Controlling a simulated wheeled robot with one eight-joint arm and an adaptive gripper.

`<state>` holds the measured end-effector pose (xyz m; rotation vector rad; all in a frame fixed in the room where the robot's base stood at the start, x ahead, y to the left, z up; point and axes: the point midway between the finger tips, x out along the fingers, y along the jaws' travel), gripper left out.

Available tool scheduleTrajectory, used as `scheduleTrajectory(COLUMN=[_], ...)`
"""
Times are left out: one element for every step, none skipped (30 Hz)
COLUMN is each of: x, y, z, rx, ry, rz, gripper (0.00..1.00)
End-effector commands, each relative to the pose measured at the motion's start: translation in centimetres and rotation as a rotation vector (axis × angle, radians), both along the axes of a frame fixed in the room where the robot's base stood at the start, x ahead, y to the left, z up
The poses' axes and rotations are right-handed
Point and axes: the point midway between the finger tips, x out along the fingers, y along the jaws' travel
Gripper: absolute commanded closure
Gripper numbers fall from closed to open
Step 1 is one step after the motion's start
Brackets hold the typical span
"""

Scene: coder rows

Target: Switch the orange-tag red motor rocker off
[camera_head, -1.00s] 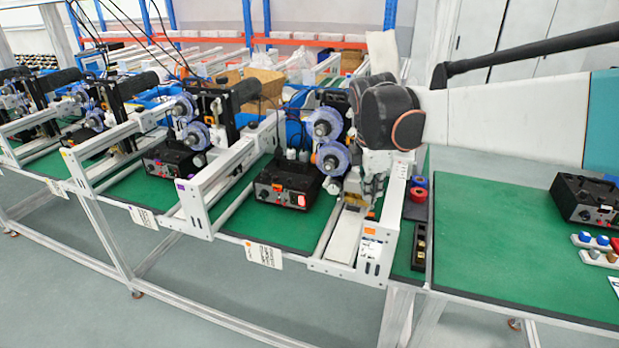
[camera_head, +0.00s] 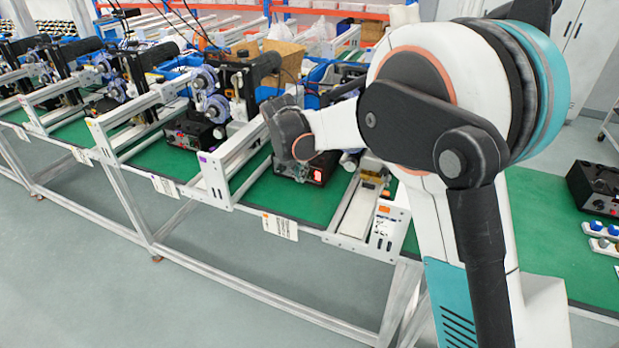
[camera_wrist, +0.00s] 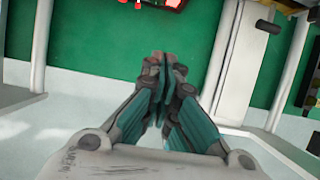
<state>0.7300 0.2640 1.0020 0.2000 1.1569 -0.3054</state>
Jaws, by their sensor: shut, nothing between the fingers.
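The nearest black control box (camera_head: 290,166) sits on the green bench mat, behind its front edge. Its red rocker (camera_head: 318,174) shows bright red on the box's right front; which way it is tipped is too small to tell. An orange tag (camera_head: 383,210) is on the white rail end to its right. In the wrist view, the box's front edge (camera_wrist: 160,2) and red rocker (camera_wrist: 173,3) are cut off at the top. My gripper (camera_wrist: 166,62) is shut and empty, below the box in that view and apart from it. In the head view my wrist hides part of the box.
White rails flank the box: a left rail (camera_head: 232,160) and a right one beside a pale block (camera_head: 360,208). Similar stations run left. A white placard (camera_head: 280,226) hangs on the bench front. Another black box (camera_head: 592,190) stands far right. Green mat in front of the box is clear.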

Motion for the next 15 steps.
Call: scheduleTrajectory(x=[0.0, 0.0, 0.0, 0.0, 0.0, 0.0, 0.0, 0.0, 0.1, 0.1, 0.2, 0.3, 0.4, 0.6, 0.8], y=[0.0, 0.0, 0.0, 0.0, 0.0, -0.1, -0.1, -0.1, -0.1, -0.1, -0.1, -0.2, -0.2, -0.3, -0.4], z=[0.0, 0.0, 0.0, 0.0, 0.0, 0.0, 0.0, -0.1, -0.2, -0.3, -0.5, -0.9, -1.2, -1.6, -2.2], rx=[0.0, 0.0, 0.0, 0.0, 0.0, 0.001, 0.001, 0.001, 0.001, 0.001, 0.001, 0.001, 0.0, 0.001, 0.001], ry=[0.0, 0.0, 0.0, 0.0, 0.0, 0.0, 0.0, 0.0, 0.0, 0.0, 0.0, 0.0, 0.0, 0.0, 0.0], rz=[0.0, 0.0, -0.001, -0.001, -0.001, -0.002, -0.002, -0.002, -0.002, -0.003, -0.003, -0.003, -0.003, -0.004, -0.004], gripper=[1.0, 1.0, 1.0, 1.0, 1.0, 1.0, 1.0, 1.0, 1.0, 1.0, 1.0, 1.0, 1.0, 1.0, 1.0])
